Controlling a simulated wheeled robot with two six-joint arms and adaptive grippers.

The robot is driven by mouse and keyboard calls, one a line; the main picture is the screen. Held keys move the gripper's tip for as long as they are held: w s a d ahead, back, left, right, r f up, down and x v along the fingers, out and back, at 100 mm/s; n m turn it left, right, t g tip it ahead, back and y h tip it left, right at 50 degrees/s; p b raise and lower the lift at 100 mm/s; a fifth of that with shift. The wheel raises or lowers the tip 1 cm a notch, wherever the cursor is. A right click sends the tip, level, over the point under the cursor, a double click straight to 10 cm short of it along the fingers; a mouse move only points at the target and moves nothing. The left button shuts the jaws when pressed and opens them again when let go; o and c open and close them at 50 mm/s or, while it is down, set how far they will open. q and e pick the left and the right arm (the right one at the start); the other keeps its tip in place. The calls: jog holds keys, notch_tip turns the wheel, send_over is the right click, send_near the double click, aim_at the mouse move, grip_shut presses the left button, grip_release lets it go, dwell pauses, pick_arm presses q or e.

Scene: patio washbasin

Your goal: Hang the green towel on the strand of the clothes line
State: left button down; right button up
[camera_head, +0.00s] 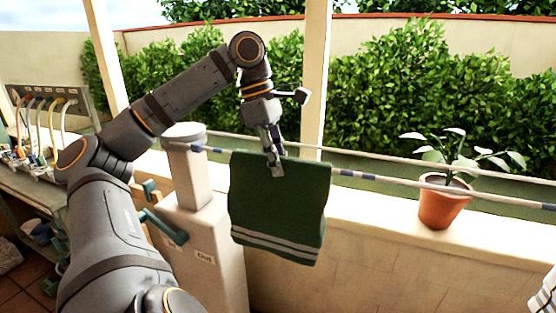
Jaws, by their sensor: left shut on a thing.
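The green towel (278,215) has white stripes near its lower edge and hangs down in the middle of the head view. My left gripper (277,170) is shut on the towel's upper edge, pointing downward. The clothes line strand (365,175), white with blue bands, runs across the view at the height of the towel's upper part. The towel covers part of the strand. I cannot tell whether the towel is draped over the strand or hangs just in front of it. My right gripper is not in view.
A potted plant (440,205) stands on the ledge at the right, close to the strand. A pale pillar (185,165) with green taps stands left of the towel. A bench with hoses (40,125) is at the far left. Striped cloth shows at the lower right edge.

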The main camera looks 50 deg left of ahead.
pick_arm(q)
jog(key=shift+f, duration=0.25)
jog(key=c, duration=1.1)
grip_release()
jog(key=shift+c, duration=0.2)
notch_tip(320, 180, up, 9)
jog(key=p, duration=0.9)
jog(key=shift+r, duration=0.2)
jog(key=shift+f, duration=0.15)
